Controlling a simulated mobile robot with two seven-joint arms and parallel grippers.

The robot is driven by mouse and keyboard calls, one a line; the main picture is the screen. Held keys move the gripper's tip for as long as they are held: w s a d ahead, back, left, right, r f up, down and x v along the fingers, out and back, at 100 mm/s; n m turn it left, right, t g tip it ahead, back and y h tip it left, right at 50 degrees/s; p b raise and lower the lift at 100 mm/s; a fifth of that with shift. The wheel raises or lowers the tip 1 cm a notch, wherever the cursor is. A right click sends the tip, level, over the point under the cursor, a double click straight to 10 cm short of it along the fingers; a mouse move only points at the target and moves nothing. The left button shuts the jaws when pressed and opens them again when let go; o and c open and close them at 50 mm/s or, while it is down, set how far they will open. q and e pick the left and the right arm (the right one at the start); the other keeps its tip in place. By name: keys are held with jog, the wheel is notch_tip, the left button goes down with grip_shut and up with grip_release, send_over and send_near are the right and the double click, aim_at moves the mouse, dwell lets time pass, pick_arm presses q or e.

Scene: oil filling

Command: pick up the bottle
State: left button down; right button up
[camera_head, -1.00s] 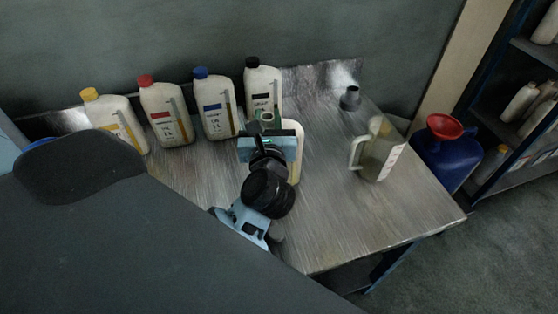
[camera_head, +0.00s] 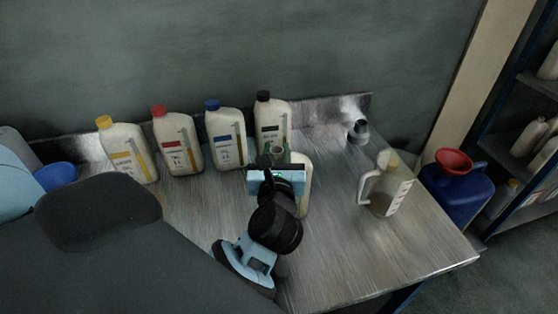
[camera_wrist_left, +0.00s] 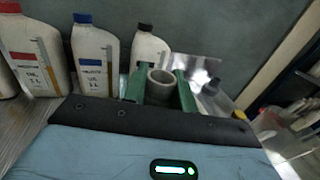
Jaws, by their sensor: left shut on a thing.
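My left gripper (camera_head: 286,160) is shut on an uncapped pale bottle (camera_head: 304,184), which is mostly hidden behind my wrist in the head view. In the left wrist view, the bottle's round open neck (camera_wrist_left: 160,84) stands between my gripper's two green fingers (camera_wrist_left: 162,92). Whether its base touches the table is hidden.
Capped bottles stand along the table's back: yellow (camera_head: 126,152), red (camera_head: 177,142), blue (camera_head: 226,137) and black (camera_head: 272,125). A clear jug (camera_head: 386,190) and a dark grey cap-like piece (camera_head: 358,131) are on the right. A blue canister with red funnel (camera_head: 455,190) stands beyond the table.

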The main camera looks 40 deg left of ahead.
pick_arm(q)
jog(key=shift+r, duration=1.6)
jog(key=shift+r+p, duration=0.55)
jog(key=shift+r, duration=2.85)
pick_arm(e)
jog(key=shift+w+d+r, duration=0.2)
jog(key=shift+w+r, duration=0.6)
jog(key=shift+r, duration=0.25)
pick_arm(q)
jog(key=shift+r, duration=0.1)
pick_arm(e)
jog(key=shift+a+t, duration=0.1)
jog(key=shift+t, duration=0.2)
